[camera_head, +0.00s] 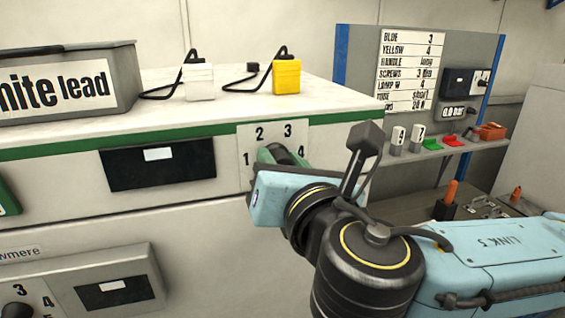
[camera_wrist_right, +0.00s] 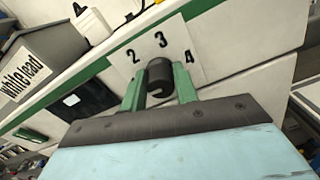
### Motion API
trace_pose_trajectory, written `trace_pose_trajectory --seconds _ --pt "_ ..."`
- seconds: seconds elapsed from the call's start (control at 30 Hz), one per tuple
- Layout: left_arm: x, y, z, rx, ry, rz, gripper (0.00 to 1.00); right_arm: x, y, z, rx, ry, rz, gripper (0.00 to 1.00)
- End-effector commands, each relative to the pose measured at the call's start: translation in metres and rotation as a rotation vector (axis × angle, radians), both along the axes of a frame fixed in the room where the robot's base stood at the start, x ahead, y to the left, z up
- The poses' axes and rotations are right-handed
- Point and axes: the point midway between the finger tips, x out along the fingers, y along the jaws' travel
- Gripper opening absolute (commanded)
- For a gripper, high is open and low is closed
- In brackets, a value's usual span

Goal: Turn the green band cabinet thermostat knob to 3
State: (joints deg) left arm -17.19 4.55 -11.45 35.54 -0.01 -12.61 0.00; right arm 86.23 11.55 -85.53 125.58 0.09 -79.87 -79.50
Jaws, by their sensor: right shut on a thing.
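The cabinet with the green band (camera_head: 60,150) fills the left and middle of the head view. Its thermostat dial plate (camera_head: 246,138) shows 1, 2, 3 and 4. The dark knob (camera_wrist_right: 160,78) is in front of the plate in the right wrist view, just below the 3. My right gripper (camera_head: 275,155) has its green fingers on both sides of the knob and is shut on it. The gripper mostly hides the knob in the head view. I cannot make out a pointer mark on it. My left gripper is not in view.
A second dial with a dark knob (camera_head: 18,310) sits lower left. A grey "white lead" box (camera_head: 65,80), a white adapter (camera_head: 199,80) and a yellow adapter (camera_head: 286,77) stand on the cabinet top. A list board (camera_head: 411,70) and small shelf are behind my right arm.

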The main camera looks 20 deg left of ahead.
Motion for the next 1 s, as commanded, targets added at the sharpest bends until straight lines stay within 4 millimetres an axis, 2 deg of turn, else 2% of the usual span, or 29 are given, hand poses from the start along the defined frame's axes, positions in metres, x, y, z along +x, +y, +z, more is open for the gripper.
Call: trace_pose_trajectory --seconds 0.37,1.0 --pt "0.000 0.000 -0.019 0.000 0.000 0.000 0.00 0.001 -0.001 -0.003 0.167 0.112 0.001 0.07" --pt "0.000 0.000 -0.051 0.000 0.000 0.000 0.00 0.002 -0.002 -0.003 0.667 0.450 0.000 0.07"
